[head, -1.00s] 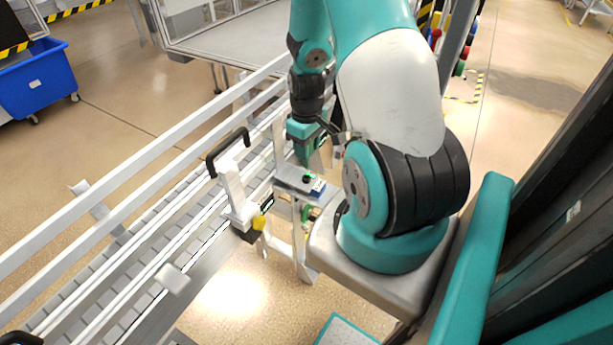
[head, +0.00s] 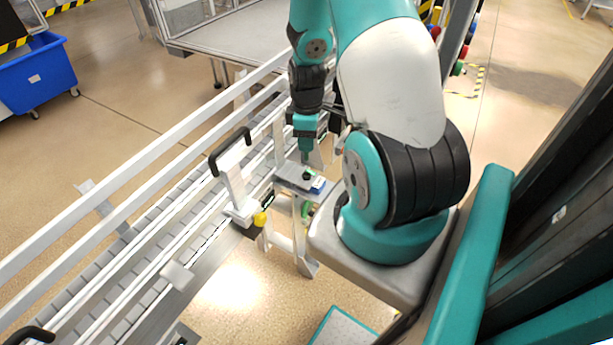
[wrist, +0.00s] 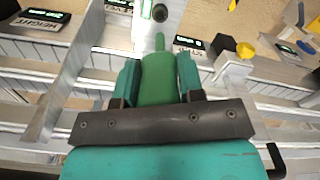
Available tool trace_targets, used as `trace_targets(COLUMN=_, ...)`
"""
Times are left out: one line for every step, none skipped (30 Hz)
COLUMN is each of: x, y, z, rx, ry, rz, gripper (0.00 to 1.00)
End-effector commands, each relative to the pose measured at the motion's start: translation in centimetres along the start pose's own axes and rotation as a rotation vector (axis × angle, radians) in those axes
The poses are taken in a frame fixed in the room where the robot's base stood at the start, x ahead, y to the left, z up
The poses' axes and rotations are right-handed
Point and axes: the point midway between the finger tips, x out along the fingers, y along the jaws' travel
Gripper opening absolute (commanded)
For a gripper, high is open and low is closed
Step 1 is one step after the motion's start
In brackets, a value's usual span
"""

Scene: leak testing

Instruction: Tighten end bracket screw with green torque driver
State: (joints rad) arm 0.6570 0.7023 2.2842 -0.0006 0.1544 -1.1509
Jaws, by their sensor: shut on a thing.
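My gripper (wrist: 158,82) is shut on the green torque driver (wrist: 158,76), whose body sits between the teal fingers in the wrist view. The driver's thin tip points up the picture toward a pale bracket-like part (wrist: 145,28) with a dark round screw-like spot (wrist: 160,13). I cannot tell whether the tip touches that part. In the head view my gripper (head: 305,142) hangs beside the conveyor, above a small grey shelf (head: 288,172). The driver is only partly visible there, and its tip cannot be made out clearly.
Conveyor rails (head: 120,170) run diagonally on the left. A white upright with a black handle (head: 229,150) and a yellow knob (head: 260,219) stands near my gripper. A small blue item (head: 317,186) is on the shelf. A blue bin (head: 35,78) stands on open floor far left.

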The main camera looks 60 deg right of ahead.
Motion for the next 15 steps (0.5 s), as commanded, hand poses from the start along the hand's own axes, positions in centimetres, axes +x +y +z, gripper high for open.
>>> trace_targets(x=0.0, y=0.01, z=0.0, rx=-0.002, ry=0.0, rz=0.0, gripper=0.0)
trace_targets(x=0.0, y=0.01, z=0.0, rx=-0.001, ry=0.0, rz=0.0, gripper=0.0)
trace_targets(x=0.0, y=0.01, z=0.0, rx=-0.001, ry=0.0, rz=0.0, gripper=0.0)
trace_targets(x=0.0, y=0.01, z=0.0, rx=0.0, ry=0.0, rz=0.0, gripper=0.0)
trace_targets(x=0.01, y=0.01, z=0.0, rx=0.0, ry=0.0, rz=0.0, gripper=0.0)
trace_targets(x=0.01, y=0.01, z=0.0, rx=0.0, ry=0.0, rz=0.0, gripper=0.0)
trace_targets(x=0.0, y=0.01, z=0.0, rx=-0.005, ry=0.0, rz=0.0, gripper=0.0)
trace_targets(x=0.0, y=0.01, z=0.0, rx=-0.017, ry=0.0, rz=0.0, gripper=0.0)
trace_targets(x=-0.01, y=0.01, z=0.0, rx=-0.047, ry=0.0, rz=0.0, gripper=0.0)
trace_targets(x=-0.02, y=0.01, z=-0.01, rx=-0.081, ry=0.0, rz=0.0, gripper=0.0)
trace_targets(x=-0.03, y=0.02, z=-0.01, rx=-0.122, ry=0.0, rz=0.0, gripper=0.0)
trace_targets(x=-0.03, y=0.02, z=-0.01, rx=-0.185, ry=0.0, rz=0.0, gripper=0.0)
trace_targets(x=-0.04, y=0.03, z=-0.01, rx=-0.235, ry=0.0, rz=0.0, gripper=0.0)
trace_targets(x=-0.03, y=0.04, z=-0.02, rx=-0.281, ry=0.0, rz=0.0, gripper=0.0)
trace_targets(x=-0.03, y=0.04, z=-0.02, rx=-0.339, ry=0.0, rz=0.0, gripper=0.0)
